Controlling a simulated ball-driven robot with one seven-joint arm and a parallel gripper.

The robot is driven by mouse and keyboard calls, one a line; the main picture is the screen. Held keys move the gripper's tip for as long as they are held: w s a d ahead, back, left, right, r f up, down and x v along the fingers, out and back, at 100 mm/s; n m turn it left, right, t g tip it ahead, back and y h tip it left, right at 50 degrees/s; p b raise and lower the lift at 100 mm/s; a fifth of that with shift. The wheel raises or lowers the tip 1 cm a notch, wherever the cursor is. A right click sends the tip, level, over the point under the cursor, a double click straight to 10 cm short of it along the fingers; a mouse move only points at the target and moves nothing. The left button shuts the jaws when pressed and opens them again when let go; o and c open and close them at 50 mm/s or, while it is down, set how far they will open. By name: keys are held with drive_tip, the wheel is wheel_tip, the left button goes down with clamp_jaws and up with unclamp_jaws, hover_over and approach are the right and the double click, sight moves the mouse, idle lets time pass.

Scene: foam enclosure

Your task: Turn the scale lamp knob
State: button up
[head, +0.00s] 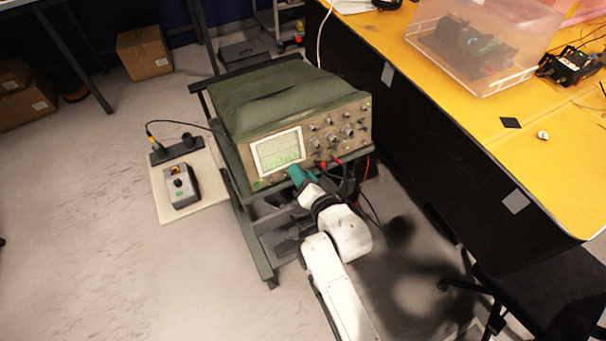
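The oscilloscope (258,146) stands on a dark cart, its front panel with the lit screen (279,152) facing me. Several knobs (333,131) sit right of the screen, and small controls run along the panel's lower edge. I cannot make out which one is the scale lamp knob; it may be hidden behind my gripper. My gripper (294,171) is teal and its tip is at the panel's lower edge, just below the screen's right part. I cannot tell whether it touches a knob or whether its fingers are open or shut.
The cart (262,262) has a lower shelf. Red and black cables hang from the panel, right of my gripper. A yellow-topped table (460,95) stands on the right, and a dark chair at the lower right. A small grey device (181,187) lies on a board at left.

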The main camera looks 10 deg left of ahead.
drive_tip(key=shift+w, duration=0.1)
drive_tip(key=shift+c, duration=0.5)
clamp_jaws()
drive_tip(key=shift+f+n+y+b, duration=0.1)
drive_tip(key=shift+n+y+b, duration=0.2)
drive_tip(key=shift+n+b, duration=3.4)
drive_tip(key=n+p, duration=0.2)
drive_tip(key=shift+n+g, duration=0.3)
drive_tip(key=shift+n, duration=0.1)
drive_tip(key=shift+o, duration=0.5)
unclamp_jaws()
